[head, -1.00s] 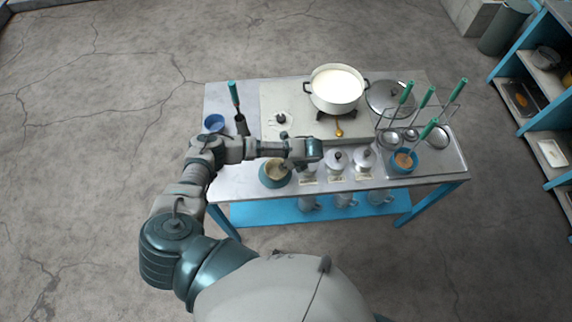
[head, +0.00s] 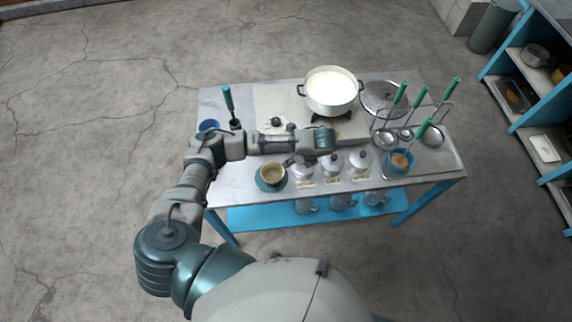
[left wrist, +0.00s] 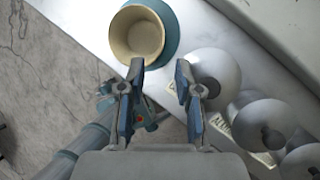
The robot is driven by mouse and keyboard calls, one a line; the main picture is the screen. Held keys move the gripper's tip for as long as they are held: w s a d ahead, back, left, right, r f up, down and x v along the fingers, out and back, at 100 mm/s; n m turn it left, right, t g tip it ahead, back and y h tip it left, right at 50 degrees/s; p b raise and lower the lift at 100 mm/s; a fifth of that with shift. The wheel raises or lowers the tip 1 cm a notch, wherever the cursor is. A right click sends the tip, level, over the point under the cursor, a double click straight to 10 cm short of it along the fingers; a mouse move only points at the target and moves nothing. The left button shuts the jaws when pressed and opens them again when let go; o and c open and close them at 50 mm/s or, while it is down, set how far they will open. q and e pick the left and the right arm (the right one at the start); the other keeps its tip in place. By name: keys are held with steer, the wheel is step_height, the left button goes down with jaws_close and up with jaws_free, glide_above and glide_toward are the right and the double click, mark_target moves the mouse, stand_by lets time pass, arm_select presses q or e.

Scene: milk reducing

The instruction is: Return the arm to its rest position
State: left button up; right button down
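My left arm reaches in from the left across the metal table (head: 232,188). My left gripper (left wrist: 160,68) is open in the left wrist view, with nothing between its fingers. In the head view it shows small and dark (head: 298,160), low under the wrist, beside a tan cup on a teal saucer. The cup (head: 272,172) stands upright on the saucer (head: 264,186). In the left wrist view the empty-looking cup (left wrist: 137,33) lies just beyond the fingertips, apart from them as far as I can tell. My right gripper is not in view.
Lidded metal canisters (head: 333,163) stand right of the cup. A white pot of milk (head: 330,103) sits at the back, with a lid (head: 381,94) to its right. Green-handled ladles rise from a rack on the right. A blue bowl (head: 208,126) is near the left edge.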

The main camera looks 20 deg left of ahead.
arm_select(q)
steer(key=s+d+f+n+t+h, duration=0.1)
steer(key=s+d+f+n+h, duration=0.2)
steer(key=s+d, duration=0.35)
steer(key=s+d+f+n+h, duration=0.1)
steer(key=s+d+n+h, duration=0.3)
steer(key=d, duration=0.3)
steer(key=s+a+f+n+t+y, duration=0.1)
steer(key=s+a+f+n+t, duration=0.1)
steer(key=s+a+n, duration=1.25)
step_height(320, 180, down, 25)
steer(key=a, duration=0.1)
steer(key=s+a+f+g, duration=0.2)
steer(key=s+a+f, duration=0.1)
steer(key=s+f, duration=1.4)
steer(key=shift+s+y, duration=0.3)
steer(key=shift+s, duration=0.05)
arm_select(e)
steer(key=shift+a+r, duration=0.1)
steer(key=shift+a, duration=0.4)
